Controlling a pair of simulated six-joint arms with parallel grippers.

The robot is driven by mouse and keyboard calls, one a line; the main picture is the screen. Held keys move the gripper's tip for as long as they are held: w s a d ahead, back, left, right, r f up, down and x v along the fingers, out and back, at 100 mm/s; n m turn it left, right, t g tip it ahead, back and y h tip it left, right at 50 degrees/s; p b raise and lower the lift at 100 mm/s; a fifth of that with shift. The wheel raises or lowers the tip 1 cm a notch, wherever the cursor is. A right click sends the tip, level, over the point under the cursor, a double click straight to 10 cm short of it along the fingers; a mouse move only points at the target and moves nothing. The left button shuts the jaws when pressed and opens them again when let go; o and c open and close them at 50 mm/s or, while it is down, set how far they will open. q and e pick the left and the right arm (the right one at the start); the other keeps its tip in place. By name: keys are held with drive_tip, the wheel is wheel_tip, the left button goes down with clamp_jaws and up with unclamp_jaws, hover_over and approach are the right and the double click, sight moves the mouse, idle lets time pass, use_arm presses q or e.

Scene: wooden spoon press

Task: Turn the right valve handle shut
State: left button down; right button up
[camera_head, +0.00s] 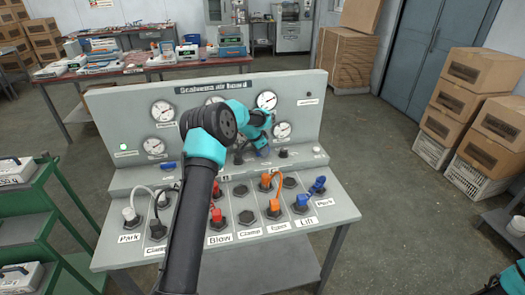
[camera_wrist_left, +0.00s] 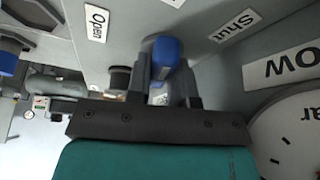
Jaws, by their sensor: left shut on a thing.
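The right valve handle (camera_head: 262,152) is blue and sits on the console's ledge, partly hidden by my left gripper (camera_head: 257,139). In the left wrist view the blue handle (camera_wrist_left: 166,57) stands between the two dark fingers of my left gripper (camera_wrist_left: 165,85), which is shut on it. An "Open" label (camera_wrist_left: 96,24) lies to the left of the handle and a "Shut" label (camera_wrist_left: 235,25) to the right. Another blue handle (camera_head: 167,165) is at the left of the ledge. My right gripper is out of view; only a bit of that arm shows at the lower right.
The grey console (camera_head: 130,252) carries gauges on its upright panel and several hoses and sockets on its front slope. My left arm crosses its middle. A green cart (camera_head: 40,215) stands at the left and stacked boxes (camera_head: 480,70) at the right.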

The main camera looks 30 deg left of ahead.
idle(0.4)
use_arm(q)
drive_tip(key=c, duration=1)
unclamp_jaws()
drive_tip(key=v, duration=1.7)
drive_tip(key=shift+a+r, duration=0.15)
drive_tip(key=shift+r, duration=0.05)
